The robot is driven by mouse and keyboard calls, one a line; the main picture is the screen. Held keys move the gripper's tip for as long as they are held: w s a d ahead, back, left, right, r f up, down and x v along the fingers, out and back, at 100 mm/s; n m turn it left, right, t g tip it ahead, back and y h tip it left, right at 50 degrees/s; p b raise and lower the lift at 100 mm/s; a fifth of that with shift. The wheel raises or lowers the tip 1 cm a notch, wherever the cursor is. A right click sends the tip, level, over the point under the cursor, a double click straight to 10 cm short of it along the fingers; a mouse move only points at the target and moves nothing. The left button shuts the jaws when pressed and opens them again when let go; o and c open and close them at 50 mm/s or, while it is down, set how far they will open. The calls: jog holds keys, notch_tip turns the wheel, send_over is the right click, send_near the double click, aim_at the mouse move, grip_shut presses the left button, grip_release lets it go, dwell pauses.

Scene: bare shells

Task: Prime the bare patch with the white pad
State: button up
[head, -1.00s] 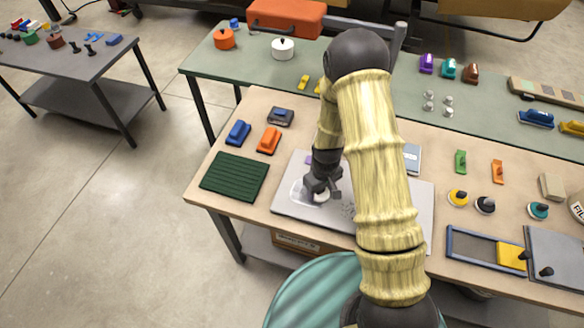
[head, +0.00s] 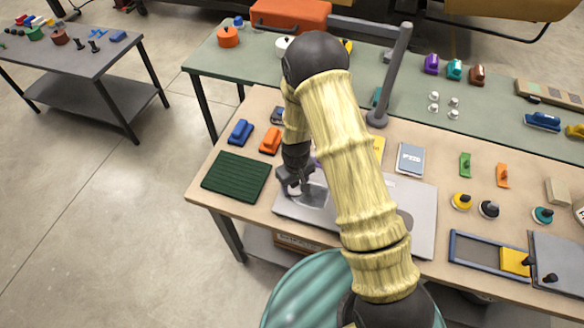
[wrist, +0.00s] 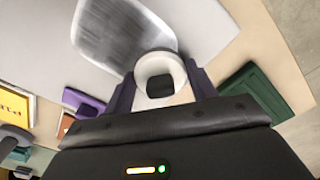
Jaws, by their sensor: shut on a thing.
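My gripper (head: 294,186) is low over the left part of a light grey panel (head: 425,205) on the tan bench. In the wrist view my gripper (wrist: 161,88) is shut on the white pad (wrist: 158,68), whose round top shows between the fingers. Its underside is hidden, so I cannot tell whether it touches the panel. A rounded patch (wrist: 115,32) with streaky grey inside and a pale border lies just beyond the pad. It also shows in the head view (head: 314,196), beside my gripper. A grey oval (head: 405,219) shows right of my arm, partly hidden.
A dark green ribbed mat (head: 237,177) lies left of the panel. Blue (head: 240,132) and orange (head: 269,141) blocks stand behind it. A purple block (wrist: 83,102) is near the panel edge. A grey post (head: 389,80) stands behind my arm.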

jog(key=shift+w+a+r+p, duration=0.1)
jog(key=shift+a+r+p, duration=0.05)
jog(key=shift+r+p, duration=0.3)
notch_tip(320, 180, up, 3)
jog(key=shift+r+p, duration=0.15)
jog(key=shift+p, duration=0.55)
jog(key=shift+r+p, duration=0.55)
jog(key=shift+r, duration=0.1)
jog(key=shift+r+p, duration=0.45)
jog(key=shift+r, duration=0.35)
jog(key=shift+r+p, duration=0.35)
jog(key=shift+r, duration=0.2)
